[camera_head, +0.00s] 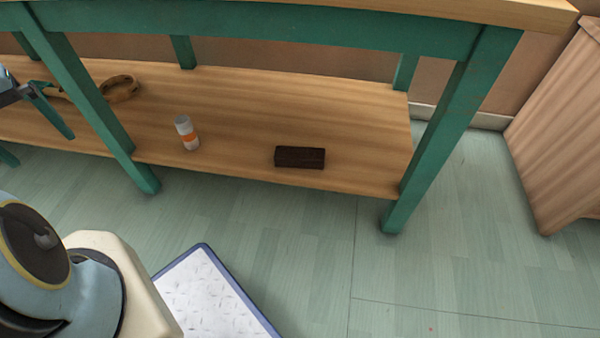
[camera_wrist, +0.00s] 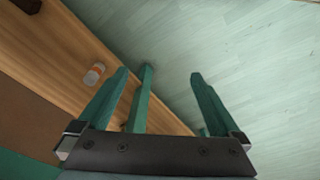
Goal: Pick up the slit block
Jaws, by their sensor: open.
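The slit block is likely the dark brown rectangular block (camera_head: 300,157) lying near the front edge of the lower wooden shelf, towards its right end. A dark piece (camera_wrist: 28,5), cut off at the top left corner of the wrist view, looks like the same block. My gripper (camera_wrist: 159,73) is open, with nothing between its teal fingers. In the head view it is at the far left edge, partly cut off, well to the left of the block. Any slit in the block is too small to make out.
A white bottle with an orange band (camera_head: 187,132) stands on the shelf (camera_head: 240,105) left of the block. A brown ring (camera_head: 121,89) lies further left. Green table legs (camera_head: 440,150) frame the shelf, and the tabletop hangs above. A wooden cabinet (camera_head: 560,120) stands right.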

